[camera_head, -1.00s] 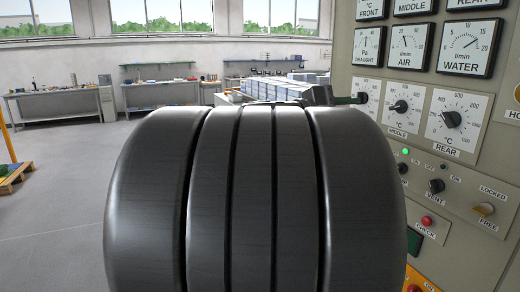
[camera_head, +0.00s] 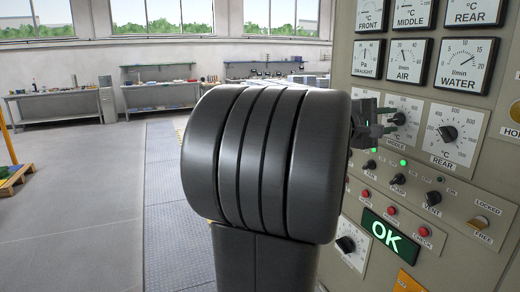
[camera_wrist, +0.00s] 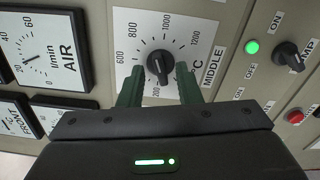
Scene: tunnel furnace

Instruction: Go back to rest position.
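My gripper (camera_head: 384,120) is at the control panel (camera_head: 470,186), in front of the MIDDLE temperature dial (camera_head: 408,105). In the wrist view its two green fingers (camera_wrist: 160,91) are apart, one on either side of the black MIDDLE knob (camera_wrist: 159,66). The fingers hold nothing, and a gap shows between them and the knob. My dark arm link (camera_head: 265,160) fills the middle of the head view and hides part of the panel's left side.
A green OK display (camera_head: 388,236) is lit low on the panel. The REAR knob (camera_head: 447,133), small switches and red buttons lie close to the gripper. Open grey floor (camera_head: 75,215) lies to the left, with workbenches (camera_head: 55,106) along the far wall.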

